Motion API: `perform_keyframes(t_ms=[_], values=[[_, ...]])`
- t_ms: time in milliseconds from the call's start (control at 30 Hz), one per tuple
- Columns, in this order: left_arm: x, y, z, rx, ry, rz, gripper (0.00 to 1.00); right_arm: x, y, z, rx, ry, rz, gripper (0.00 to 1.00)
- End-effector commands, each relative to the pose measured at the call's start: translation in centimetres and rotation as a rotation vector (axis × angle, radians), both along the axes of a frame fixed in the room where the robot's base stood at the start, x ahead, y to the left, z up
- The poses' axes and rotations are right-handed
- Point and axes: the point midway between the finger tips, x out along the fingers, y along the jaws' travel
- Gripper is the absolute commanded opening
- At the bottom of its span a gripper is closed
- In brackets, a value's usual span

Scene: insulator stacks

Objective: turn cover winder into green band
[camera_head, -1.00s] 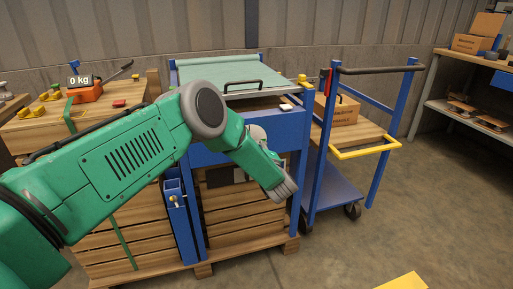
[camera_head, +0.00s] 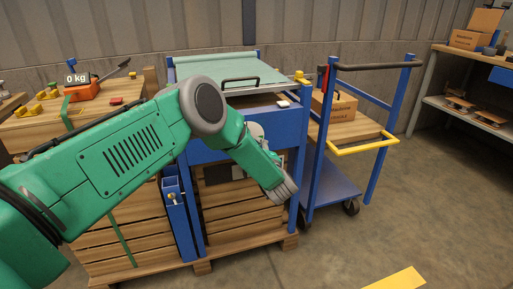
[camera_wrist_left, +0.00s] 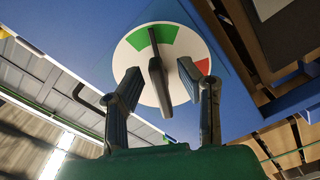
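In the left wrist view a round white dial (camera_wrist_left: 128,62) sits on a blue panel. It has a green band (camera_wrist_left: 165,34) at the top and a red band (camera_wrist_left: 203,66) at the right. The dark cover winder (camera_wrist_left: 158,82) stands out from its middle, and a thin dark strip at its upper end crosses the green band. My left gripper (camera_wrist_left: 160,72) is open, with one finger on each side of the winder; gaps show on both sides. In the head view my left arm hides most of the dial and the fingers. My right gripper is not in view.
The blue-framed station (camera_head: 290,125) has a teal cover (camera_head: 215,68) with a black handle and stands on a wooden pallet (camera_head: 240,249). A blue trolley (camera_head: 335,185) with a carton (camera_head: 338,106) stands close at right. A wooden crate (camera_head: 40,128) is at left. Floor is free in front.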

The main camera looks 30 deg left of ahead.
Motion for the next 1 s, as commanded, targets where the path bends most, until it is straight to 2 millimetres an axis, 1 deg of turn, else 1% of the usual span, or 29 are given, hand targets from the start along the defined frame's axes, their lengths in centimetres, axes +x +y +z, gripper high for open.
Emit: perform_keyframes(t_ms=[300, 500, 700, 1000], values=[[-4.2, -5.4, -0.1, 0.0, 0.004, -0.007, 0.32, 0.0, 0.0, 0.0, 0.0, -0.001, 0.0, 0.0], [-6.2, -7.8, -0.2, 0.0, 0.005, -0.006, 0.32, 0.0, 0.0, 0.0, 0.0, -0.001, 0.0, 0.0], [-7.0, -8.7, -0.2, -0.001, 0.004, -0.004, 0.32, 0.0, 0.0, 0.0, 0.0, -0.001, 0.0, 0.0], [-7.0, -8.7, -0.2, -0.001, 0.004, -0.004, 0.32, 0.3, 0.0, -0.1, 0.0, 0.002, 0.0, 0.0]])
